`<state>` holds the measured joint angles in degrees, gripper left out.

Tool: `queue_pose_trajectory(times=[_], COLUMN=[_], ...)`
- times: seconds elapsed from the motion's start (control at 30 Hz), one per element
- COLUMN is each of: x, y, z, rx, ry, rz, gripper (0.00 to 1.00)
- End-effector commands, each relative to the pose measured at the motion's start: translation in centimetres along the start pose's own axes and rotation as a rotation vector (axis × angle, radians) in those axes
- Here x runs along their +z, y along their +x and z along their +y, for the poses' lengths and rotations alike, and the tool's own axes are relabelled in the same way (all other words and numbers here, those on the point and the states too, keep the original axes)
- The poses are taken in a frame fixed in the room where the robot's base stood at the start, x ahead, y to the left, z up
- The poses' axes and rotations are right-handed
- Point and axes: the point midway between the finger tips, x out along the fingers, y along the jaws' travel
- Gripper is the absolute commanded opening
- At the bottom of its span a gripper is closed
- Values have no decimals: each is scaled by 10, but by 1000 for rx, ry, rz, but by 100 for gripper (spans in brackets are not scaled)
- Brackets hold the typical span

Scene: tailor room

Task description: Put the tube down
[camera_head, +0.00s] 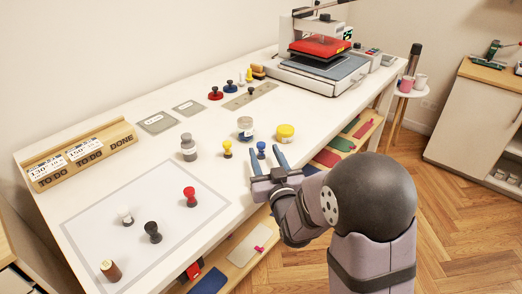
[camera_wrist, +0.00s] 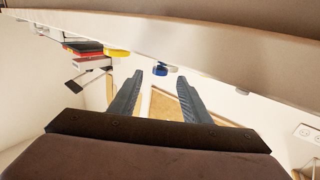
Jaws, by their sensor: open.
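My gripper (camera_head: 266,162) is open at the front edge of the white table (camera_head: 330,108), with its fingers pointing toward the tabletop. Nothing shows between the fingers. It also shows open and empty in the wrist view (camera_wrist: 158,98). A blue-knobbed stamp (camera_head: 261,150) stands just beyond the fingertips; whether they touch it I cannot tell. I cannot tell for sure which thing is the tube. A short brown cylinder (camera_head: 111,271) is at the near left of the pale mat (camera_head: 95,220). A tall dark cylinder (camera_head: 413,60) stands at the back right.
Red (camera_head: 190,196), black (camera_head: 153,232) and white (camera_head: 126,216) stamps stand on the mat. A grey jar (camera_head: 188,148), clear jar (camera_head: 245,128), yellow-lidded jar (camera_head: 285,133) and yellow stamp (camera_head: 227,149) stand near my gripper. A press (camera_head: 320,55) is at the back. Much of the mat is bare.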

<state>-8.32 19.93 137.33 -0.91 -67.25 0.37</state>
Motion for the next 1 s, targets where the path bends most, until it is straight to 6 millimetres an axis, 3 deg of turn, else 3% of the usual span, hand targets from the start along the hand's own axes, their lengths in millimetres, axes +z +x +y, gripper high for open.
queue_pose_trajectory(times=[0.17, 0.5, 0.87, 1.0], x=[0, 0, 1, 1], y=[9, 46, 52, 52], z=[0, 0, 0, 0], rx=[0, 0, 0, 0], ry=[0, 0, 0, 0], rz=[0, -1, 0, 0], gripper=[43, 43, 43, 10])
